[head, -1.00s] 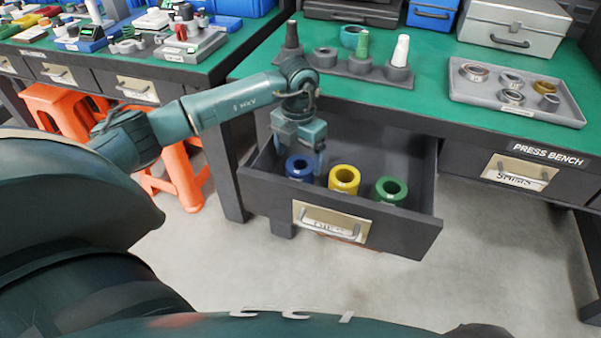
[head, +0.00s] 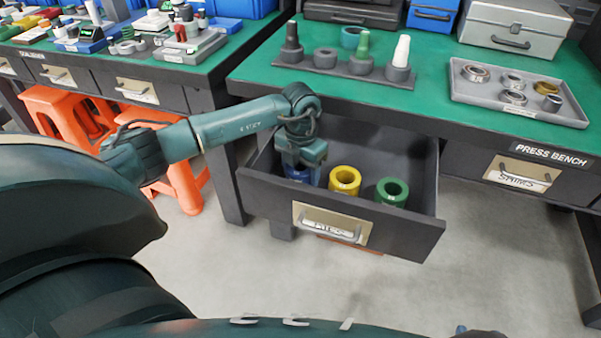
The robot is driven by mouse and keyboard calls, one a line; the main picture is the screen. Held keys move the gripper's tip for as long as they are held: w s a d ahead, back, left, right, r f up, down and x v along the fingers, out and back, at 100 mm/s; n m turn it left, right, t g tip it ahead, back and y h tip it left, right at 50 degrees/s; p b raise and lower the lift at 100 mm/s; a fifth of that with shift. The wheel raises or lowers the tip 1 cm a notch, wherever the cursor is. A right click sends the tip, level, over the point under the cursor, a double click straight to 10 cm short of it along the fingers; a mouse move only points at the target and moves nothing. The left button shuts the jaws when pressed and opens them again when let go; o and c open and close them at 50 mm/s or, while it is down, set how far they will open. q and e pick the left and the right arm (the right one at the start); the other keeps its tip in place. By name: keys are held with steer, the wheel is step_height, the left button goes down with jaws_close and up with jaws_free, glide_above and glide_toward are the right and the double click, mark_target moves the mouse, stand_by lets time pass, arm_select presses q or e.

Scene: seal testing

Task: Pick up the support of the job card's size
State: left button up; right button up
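Three ring-shaped supports stand in the open drawer (head: 385,225): a blue support (head: 300,174) at the left, a yellow support (head: 345,180) in the middle and a green support (head: 392,191) at the right. My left gripper (head: 303,178) points down into the drawer at the blue support and covers most of it. Whether its fingers are open or shut on the blue support is hidden. My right gripper does not show. No job card can be made out in this view.
A rack (head: 341,67) with several dark, green and white tools stands on the green bench top (head: 425,90) behind the drawer. A grey tray (head: 470,95) of rings lies at the right. Orange stools (head: 60,105) stand at the left.

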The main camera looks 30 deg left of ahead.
arm_select(q)
steer(key=c, duration=0.7)
steer(key=shift+c, duration=0.4)
steer(key=shift+r, duration=0.1)
